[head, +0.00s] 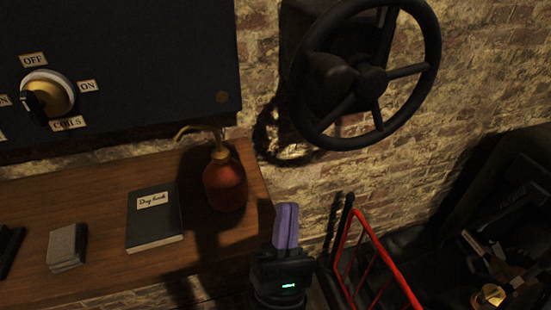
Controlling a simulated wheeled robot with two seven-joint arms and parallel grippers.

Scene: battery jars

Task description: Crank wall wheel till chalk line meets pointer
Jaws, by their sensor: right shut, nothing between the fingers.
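The black wall wheel (371,82) is mounted on the brick wall at the upper right, with a round rim, spokes and a central hub. I cannot make out a chalk line or a pointer on or around it. My right gripper (287,212) is below the wheel and to its left, clear of the rim. Its purple fingers point up and are shut together with nothing between them. My left gripper is not in view.
A wooden bench (100,190) holds a red oil can (225,185), a dark log book (154,218) and a grey block (67,247). A dark panel with a brass knob (50,95) hangs above. A red metal frame (380,255) stands at the lower right.

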